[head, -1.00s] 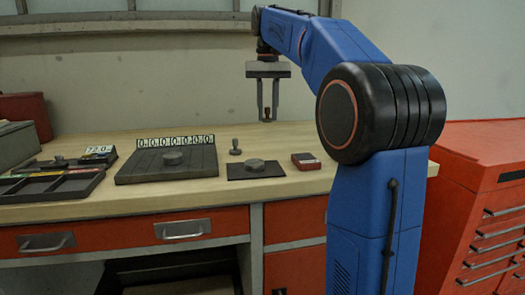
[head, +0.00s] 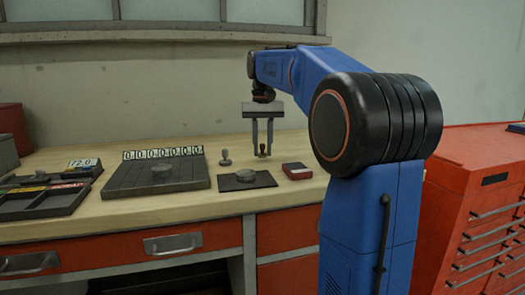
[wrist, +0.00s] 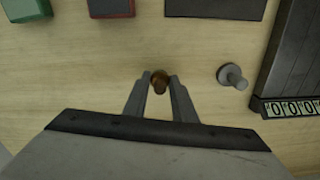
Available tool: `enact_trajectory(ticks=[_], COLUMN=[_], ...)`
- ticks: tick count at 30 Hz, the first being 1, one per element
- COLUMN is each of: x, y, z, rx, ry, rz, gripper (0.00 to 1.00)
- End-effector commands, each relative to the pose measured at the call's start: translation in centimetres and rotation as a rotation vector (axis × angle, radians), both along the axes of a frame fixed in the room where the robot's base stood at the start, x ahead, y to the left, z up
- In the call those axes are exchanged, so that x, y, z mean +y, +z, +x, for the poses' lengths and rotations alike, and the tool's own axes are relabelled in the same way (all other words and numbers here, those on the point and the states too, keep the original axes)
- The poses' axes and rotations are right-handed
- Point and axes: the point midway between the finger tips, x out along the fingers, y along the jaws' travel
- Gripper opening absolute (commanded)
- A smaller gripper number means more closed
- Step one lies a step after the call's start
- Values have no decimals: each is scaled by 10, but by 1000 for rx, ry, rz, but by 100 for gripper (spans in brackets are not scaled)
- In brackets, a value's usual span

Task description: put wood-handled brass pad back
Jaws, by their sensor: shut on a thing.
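My gripper (head: 262,152) points straight down over the back right part of the workbench. It is shut on the wood-handled brass pad (head: 263,151), gripping it by its handle. In the wrist view the brown handle end (wrist: 159,79) shows between the two fingertips (wrist: 160,88). Its base is mostly hidden under the handle there. The pad is at or just above the bench top; I cannot tell if it touches. A grey pad with a knob handle (head: 225,158) stands upright to its left, also in the wrist view (wrist: 232,77).
A grey slatted board (head: 125,178) with a number counter lies to the left. A dark mat (head: 265,180) with a grey disc lies in front. A red box (head: 296,170) sits to the front right. Trays (head: 50,200) stand far left. Bare wood surrounds the gripper.

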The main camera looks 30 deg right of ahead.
Motion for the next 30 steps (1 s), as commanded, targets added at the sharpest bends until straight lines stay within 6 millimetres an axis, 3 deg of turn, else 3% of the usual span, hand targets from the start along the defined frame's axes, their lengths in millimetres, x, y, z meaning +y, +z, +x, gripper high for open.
enact_trajectory(ticks=[4, 15, 16, 18, 30], x=[0, 0, 0, 0, 0], y=[-10, -13, -13, -13, -7], z=[0, 0, 0, 0, 0], rx=[-1, -1, -1, -1, -2], ry=[0, 0, 0, 0, 0], rz=[0, 0, 0, 0, -1], gripper=[3, 3, 29, 43, 43])
